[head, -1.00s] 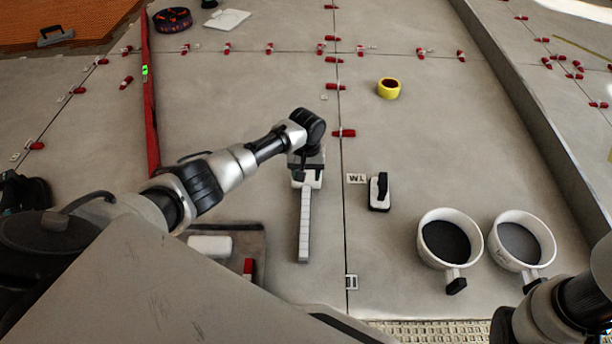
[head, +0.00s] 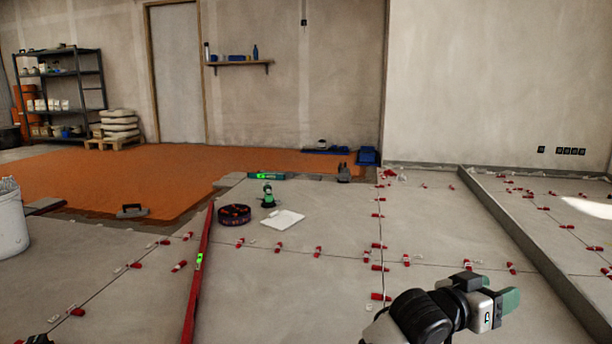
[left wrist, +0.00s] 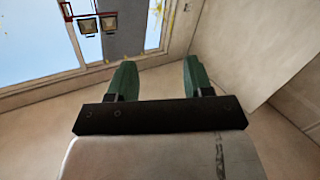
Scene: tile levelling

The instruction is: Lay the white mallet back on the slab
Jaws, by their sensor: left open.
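The white mallet is not visible in either view now. My left gripper (head: 507,301) shows at the lower right of the head view, raised above the grey slab (head: 290,310), with its green fingertips pointing right. In the left wrist view my left gripper (left wrist: 157,78) has its two green fingers spread wide apart, with nothing between them. That view looks past the fingers at walls and a window. My right gripper is not in view.
A long red level (head: 199,262) lies on the slab at left. A dark round case (head: 235,214) and a white sheet (head: 283,219) lie farther back. Red levelling clips (head: 318,252) dot the joints. A low kerb (head: 530,245) runs along the right. A white bucket (head: 10,222) stands far left.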

